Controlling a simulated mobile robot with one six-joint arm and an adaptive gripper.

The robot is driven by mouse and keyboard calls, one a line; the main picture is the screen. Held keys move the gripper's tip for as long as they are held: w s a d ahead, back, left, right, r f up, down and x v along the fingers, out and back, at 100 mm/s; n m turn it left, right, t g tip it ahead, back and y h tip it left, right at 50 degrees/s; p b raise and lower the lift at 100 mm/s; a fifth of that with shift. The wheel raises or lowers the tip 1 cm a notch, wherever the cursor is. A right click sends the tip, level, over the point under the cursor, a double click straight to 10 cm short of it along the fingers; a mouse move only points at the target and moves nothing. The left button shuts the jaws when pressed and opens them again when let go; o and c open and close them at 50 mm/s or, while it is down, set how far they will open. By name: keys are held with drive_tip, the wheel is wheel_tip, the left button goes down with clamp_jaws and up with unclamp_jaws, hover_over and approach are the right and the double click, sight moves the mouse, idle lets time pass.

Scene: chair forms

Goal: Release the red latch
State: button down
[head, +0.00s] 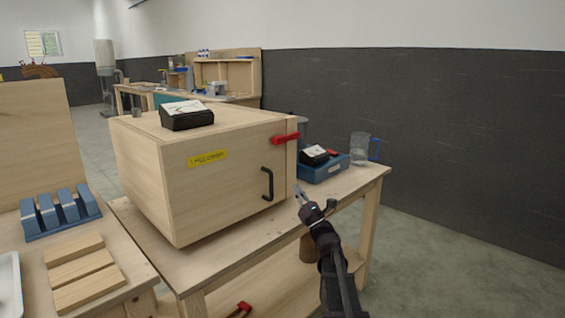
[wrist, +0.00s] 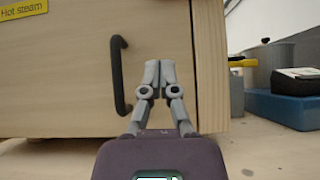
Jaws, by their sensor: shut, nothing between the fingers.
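The red latch (head: 285,138) sits near the top right edge of the front of a wooden box (head: 200,212), lying roughly level across the edge. The latch does not show in the wrist view. A black handle (head: 267,184) is on the box front below the latch; it also shows in the wrist view (wrist: 119,75), left of my fingers. My gripper (head: 298,191) is shut and empty, in front of the box's right edge, below the latch and right of the handle. In the wrist view my gripper (wrist: 159,66) has its fingertips together before the box front.
A blue tray (head: 322,168) with a dark device and a clear jug (head: 360,148) stand right of the box. A blue rack (head: 60,212) and wooden blocks (head: 80,270) are at left.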

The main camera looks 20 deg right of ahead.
sight(287, 138)
drive_tip(key=shift+s+a+n+y, duration=0.1)
drive_tip(key=shift+n+y, duration=0.3)
drive_tip(key=shift+n, duration=0.2)
drive_tip(key=p+x, duration=0.7)
drive_tip(key=x, duration=0.3)
drive_tip(key=shift+r+p, duration=1.85)
drive_tip(key=shift+p, duration=0.2)
